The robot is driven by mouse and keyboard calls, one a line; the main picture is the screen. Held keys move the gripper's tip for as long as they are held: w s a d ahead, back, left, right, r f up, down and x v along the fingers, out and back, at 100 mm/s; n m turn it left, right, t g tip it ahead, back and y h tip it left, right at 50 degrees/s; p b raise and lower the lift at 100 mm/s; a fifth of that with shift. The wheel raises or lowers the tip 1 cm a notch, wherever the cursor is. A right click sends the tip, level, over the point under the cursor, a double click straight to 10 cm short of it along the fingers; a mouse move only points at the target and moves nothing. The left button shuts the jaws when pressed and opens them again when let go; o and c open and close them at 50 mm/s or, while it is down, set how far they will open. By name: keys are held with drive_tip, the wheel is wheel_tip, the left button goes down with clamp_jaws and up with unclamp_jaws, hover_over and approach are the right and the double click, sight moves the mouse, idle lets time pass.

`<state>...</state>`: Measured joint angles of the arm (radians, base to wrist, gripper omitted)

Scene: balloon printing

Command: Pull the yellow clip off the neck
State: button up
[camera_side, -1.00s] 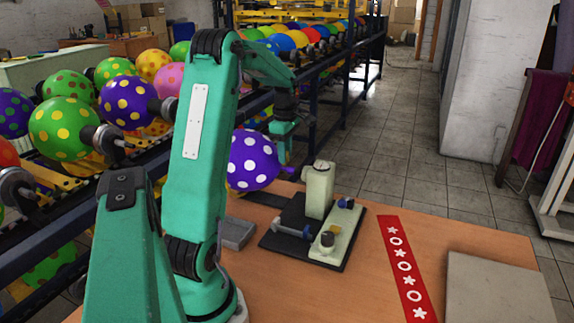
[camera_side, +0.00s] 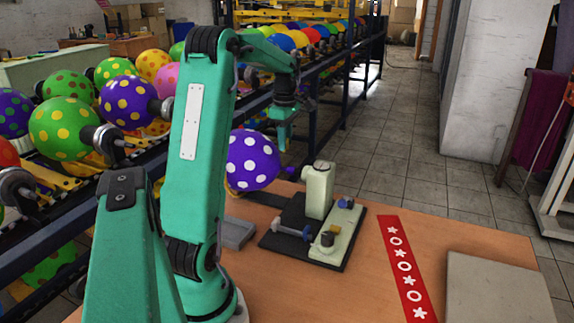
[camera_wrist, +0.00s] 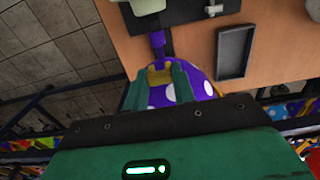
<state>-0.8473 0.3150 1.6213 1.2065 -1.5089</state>
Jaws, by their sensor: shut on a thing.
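The purple balloon with white dots (camera_side: 252,160) hangs at the table's far edge in the side view, with its purple neck (camera_side: 292,171) toward the black fixture. The purple neck (camera_wrist: 157,42) shows beyond the clip there. The clip cannot be made out in the side view. Whether it touches the neck is unclear.
A black-based fixture (camera_side: 270,243) with a pale post (camera_side: 318,190) stands on the wooden table near the balloon. A grey tray (camera_side: 236,234) lies left of it. A red printed strip (camera_side: 405,268) and a grey plate (camera_side: 495,290) lie to the right. Balloon racks stand behind on the left.

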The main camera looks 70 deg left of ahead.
drive_tip(key=shift+r, duration=1.2)
